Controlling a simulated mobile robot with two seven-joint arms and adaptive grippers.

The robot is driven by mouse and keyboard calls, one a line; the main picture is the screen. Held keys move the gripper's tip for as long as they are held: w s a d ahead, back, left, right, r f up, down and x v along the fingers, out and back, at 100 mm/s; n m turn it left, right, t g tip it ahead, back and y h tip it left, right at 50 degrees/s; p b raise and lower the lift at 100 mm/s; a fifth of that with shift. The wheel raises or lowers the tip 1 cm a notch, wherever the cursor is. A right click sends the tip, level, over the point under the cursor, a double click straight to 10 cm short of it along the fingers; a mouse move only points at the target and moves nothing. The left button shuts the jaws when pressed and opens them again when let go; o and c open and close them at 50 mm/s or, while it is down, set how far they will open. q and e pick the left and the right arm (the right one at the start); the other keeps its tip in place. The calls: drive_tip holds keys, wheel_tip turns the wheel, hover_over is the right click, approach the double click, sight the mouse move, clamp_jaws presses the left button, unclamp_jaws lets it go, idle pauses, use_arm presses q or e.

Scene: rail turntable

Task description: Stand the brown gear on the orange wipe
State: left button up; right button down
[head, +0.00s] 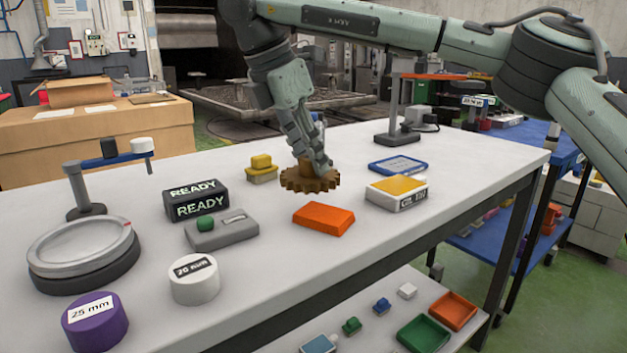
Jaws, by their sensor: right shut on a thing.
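The brown gear (296,183) is a toothed disc with a raised hub, near the middle of the white table. My right gripper (316,165) points down from above and is shut on the gear's hub. I cannot tell whether the gear touches the table or hangs just above it. The orange wipe (323,219) is a flat folded block lying on the table, just in front of the gear and slightly to its right. Its top is bare. My left gripper is not in view.
Behind the gear stands a yellow block (262,175). To the left are a black READY sign (196,200) and a grey box with a green button (222,233). To the right are a yellow-topped box (396,192) and a blue-framed tablet (398,165). The front right tabletop is clear.

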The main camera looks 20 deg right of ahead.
sight(312, 178)
drive_tip(key=shift+d+f, duration=0.25)
drive_tip(key=shift+d, duration=0.1)
wheel_tip(312, 178, down, 3)
drive_tip(key=shift+f, duration=0.4)
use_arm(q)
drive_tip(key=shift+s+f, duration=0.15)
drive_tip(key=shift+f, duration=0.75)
use_arm(e)
drive_tip(key=shift+f, duration=0.1)
drive_tip(key=c, duration=1.5)
unclamp_jaws()
drive_tip(key=shift+c, duration=0.2)
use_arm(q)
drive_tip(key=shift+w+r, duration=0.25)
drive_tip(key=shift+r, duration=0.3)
use_arm(e)
drive_tip(key=o, duration=0.4)
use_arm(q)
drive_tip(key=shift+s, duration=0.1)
